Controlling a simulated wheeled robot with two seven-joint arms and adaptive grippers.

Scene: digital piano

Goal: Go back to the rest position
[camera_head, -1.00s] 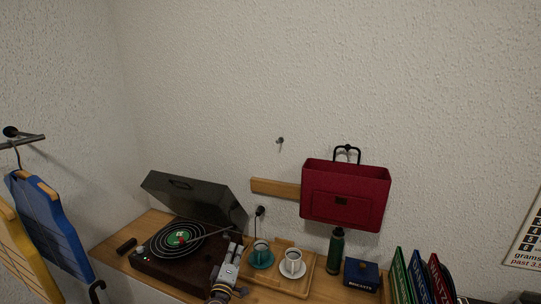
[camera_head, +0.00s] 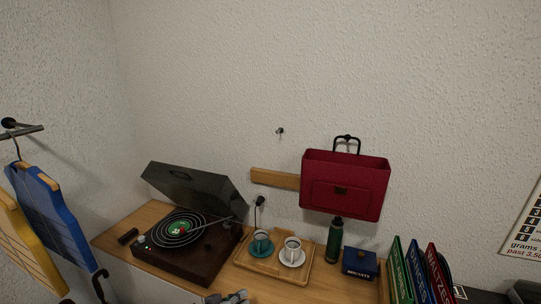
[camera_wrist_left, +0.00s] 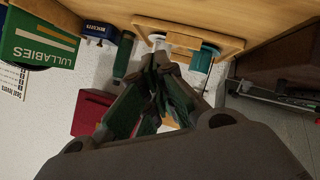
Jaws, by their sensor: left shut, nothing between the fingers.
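My left gripper (camera_head: 234,297) shows only as a small part at the bottom edge of the head view, in front of the record player (camera_head: 185,262) and the wooden tray (camera_head: 262,266). In the left wrist view its fingers (camera_wrist_left: 160,62) are together and hold nothing. There they overlap the tray, with the white cup (camera_wrist_left: 160,40) and the teal cup (camera_wrist_left: 203,57) behind them. In the head view the teal cup (camera_head: 261,243) and white cup (camera_head: 292,249) stand upright on saucers. My right gripper is in neither view.
A green bottle (camera_head: 334,243), a blue box (camera_head: 360,262) and several upright books (camera_head: 415,275) stand right of the tray. The record player's lid (camera_head: 195,190) is raised. A red bag (camera_head: 343,187) hangs on the wall.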

